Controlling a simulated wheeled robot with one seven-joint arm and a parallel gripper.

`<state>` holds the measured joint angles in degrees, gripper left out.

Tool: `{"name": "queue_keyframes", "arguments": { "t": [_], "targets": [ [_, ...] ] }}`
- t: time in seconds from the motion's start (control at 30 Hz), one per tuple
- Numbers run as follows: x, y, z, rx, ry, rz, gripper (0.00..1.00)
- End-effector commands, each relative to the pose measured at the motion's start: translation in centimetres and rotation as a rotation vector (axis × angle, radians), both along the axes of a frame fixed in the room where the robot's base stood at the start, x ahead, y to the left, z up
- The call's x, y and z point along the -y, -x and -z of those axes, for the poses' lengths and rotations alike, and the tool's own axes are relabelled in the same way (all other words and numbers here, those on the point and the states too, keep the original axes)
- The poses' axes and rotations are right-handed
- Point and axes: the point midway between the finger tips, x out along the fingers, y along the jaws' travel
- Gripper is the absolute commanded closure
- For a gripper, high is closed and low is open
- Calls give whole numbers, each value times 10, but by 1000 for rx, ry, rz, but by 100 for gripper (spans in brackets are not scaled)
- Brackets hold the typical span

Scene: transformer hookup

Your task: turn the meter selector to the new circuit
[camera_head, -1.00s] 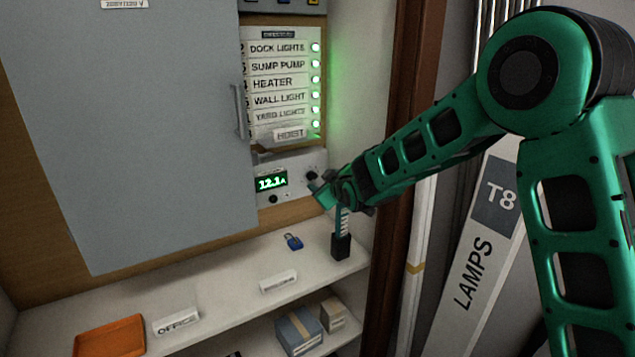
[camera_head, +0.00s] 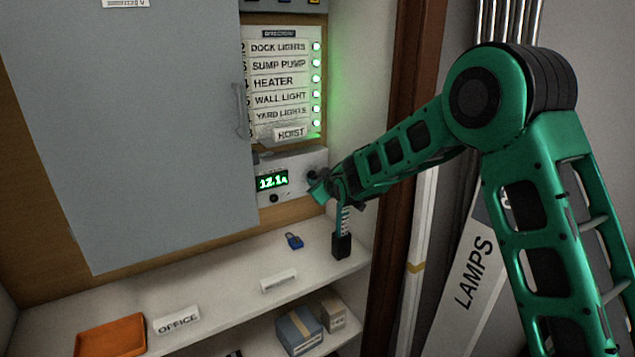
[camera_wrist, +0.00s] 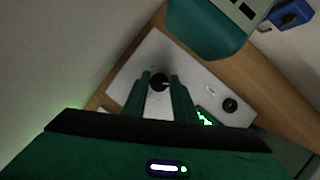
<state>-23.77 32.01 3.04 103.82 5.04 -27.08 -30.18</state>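The meter panel (camera_head: 306,160) is a pale plate with a green display (camera_head: 272,180) reading about 12.1 A. Its dark round selector knob (camera_head: 311,175) is at the panel's right, partly hidden by my gripper in the head view. In the wrist view the selector knob (camera_wrist: 159,81) shows between the tips of my two green fingers. My gripper (camera_wrist: 160,76) is open, its fingers apart on either side of the knob; I cannot tell whether they touch it. In the head view my gripper (camera_head: 320,190) is right at the panel's right end.
Above the panel is a label board (camera_head: 280,82) with lit green lamps, HOIST lowest. A grey door (camera_head: 140,130) stands left. The shelf below holds a blue padlock (camera_head: 294,241), a black post-like item (camera_head: 342,246) and an orange tray (camera_head: 112,337). The cabinet's side wall is close on the right.

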Motion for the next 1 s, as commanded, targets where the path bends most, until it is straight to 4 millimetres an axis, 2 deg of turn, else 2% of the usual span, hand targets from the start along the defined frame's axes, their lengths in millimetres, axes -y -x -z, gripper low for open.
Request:
{"name": "queue_keyframes", "arguments": {
  "t": [0.37,1.0],
  "targets": [
    [2,-1,-1,-44,-67,2,97],
    [4,-3,-2,-270,-404,2,97]
  ]
}}
